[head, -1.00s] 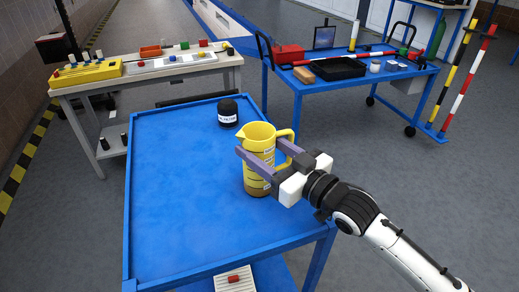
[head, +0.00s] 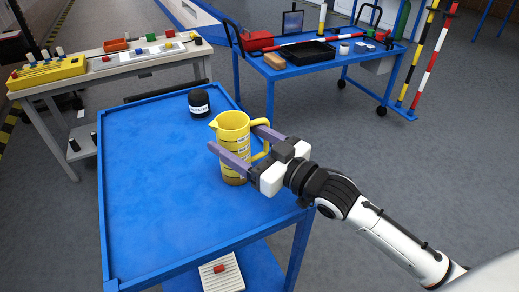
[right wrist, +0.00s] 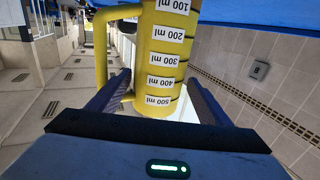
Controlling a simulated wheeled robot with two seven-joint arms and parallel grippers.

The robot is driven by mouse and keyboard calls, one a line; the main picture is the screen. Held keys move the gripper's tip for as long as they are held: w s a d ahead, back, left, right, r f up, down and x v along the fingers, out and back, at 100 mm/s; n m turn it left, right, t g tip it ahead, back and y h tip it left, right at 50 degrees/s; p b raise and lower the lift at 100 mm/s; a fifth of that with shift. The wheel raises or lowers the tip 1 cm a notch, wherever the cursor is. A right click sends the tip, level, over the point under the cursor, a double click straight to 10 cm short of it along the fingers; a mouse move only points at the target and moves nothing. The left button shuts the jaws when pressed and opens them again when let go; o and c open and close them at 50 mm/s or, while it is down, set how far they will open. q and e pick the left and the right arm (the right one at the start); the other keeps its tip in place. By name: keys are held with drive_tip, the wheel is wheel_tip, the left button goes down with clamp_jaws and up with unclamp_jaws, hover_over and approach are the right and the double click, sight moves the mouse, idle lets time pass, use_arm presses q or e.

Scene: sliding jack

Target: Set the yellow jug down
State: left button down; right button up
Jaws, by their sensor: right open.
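The yellow jug (head: 234,168) stands upright on the blue cart top (head: 150,190), near its right edge. Its spout points left and its handle points right in the head view. My right gripper (head: 236,139) is open, with its purple fingers on either side of the jug. In the right wrist view the jug (right wrist: 160,62) shows white volume labels and sits between the spread fingers, with the handle at the left. Whether a finger touches the jug is hard to tell. My left gripper is not in view.
A black jar (head: 199,104) with a white label stands farther back on the cart. The cart's left half is clear. A white pad with a red button (head: 219,269) is below the front edge. A workbench (head: 110,68) and a blue table (head: 290,75) stand behind.

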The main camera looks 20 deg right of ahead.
drive_tip(key=v, duration=1)
drive_tip(key=shift+s, duration=0.35)
drive_tip(key=shift+d, duration=0.15)
